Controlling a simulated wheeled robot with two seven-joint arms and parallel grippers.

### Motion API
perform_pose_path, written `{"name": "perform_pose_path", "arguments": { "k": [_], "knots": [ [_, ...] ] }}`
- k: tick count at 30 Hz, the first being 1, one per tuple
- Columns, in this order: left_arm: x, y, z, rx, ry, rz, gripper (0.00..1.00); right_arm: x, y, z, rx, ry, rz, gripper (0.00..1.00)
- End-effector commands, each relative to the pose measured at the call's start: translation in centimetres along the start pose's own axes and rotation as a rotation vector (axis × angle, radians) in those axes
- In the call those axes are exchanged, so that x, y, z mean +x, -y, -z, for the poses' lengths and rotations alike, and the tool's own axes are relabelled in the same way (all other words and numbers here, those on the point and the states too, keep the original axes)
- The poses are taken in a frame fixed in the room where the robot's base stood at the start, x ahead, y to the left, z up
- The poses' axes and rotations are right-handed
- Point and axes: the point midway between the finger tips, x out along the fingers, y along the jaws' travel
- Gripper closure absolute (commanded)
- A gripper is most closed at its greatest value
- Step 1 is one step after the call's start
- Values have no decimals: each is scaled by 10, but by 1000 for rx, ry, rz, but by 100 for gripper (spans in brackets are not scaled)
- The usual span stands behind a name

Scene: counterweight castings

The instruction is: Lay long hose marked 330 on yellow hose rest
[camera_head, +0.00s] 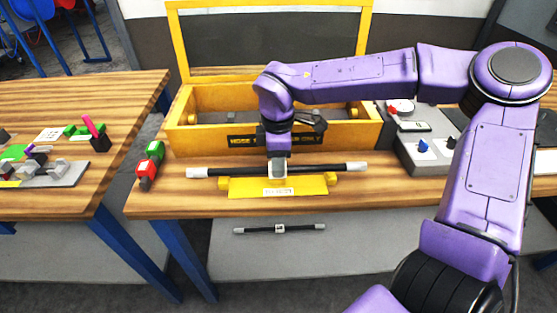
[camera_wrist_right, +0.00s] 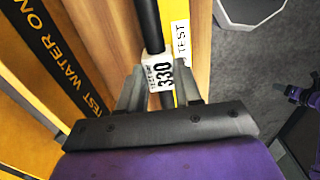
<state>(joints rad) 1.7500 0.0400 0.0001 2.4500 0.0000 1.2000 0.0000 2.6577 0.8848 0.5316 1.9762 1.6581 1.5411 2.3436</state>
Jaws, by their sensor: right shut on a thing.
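The long black hose (camera_head: 225,171) with white ends lies level across the front of the table. Its white label reading 330 shows in the right wrist view (camera_wrist_right: 162,73). My right gripper (camera_head: 278,172) points down and is shut on the hose at its middle, around the label. The yellow hose rest (camera_head: 250,189) is at the table's front edge, right by the hose; its white label starts with TEST in the wrist view (camera_wrist_right: 180,35). I cannot tell whether the hose touches the rest. My left gripper is not in view.
A yellow box (camera_head: 205,138) with a raised lid stands behind the hose. A red and green object (camera_head: 150,165) is at the left edge, a grey panel (camera_head: 425,155) at the right. A shorter hose (camera_head: 255,230) lies on a grey surface below the table front.

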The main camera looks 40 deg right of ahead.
Motion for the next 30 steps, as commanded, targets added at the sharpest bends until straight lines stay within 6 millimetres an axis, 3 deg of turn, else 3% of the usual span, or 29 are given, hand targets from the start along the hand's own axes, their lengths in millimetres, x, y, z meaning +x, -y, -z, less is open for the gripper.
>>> {"name": "perform_pose_path", "arguments": {
  "k": [17,18,20,21,30],
  "knots": [
    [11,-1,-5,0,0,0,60,12,0,0,0,-1,-1,93],
    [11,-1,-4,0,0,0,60,12,0,0,0,-1,-1,60],
    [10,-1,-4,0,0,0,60,11,0,0,0,-1,-1,40],
    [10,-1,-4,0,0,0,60,11,0,0,0,-1,0,36],
    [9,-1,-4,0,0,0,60,10,0,0,0,0,1,36]
  ]
}}
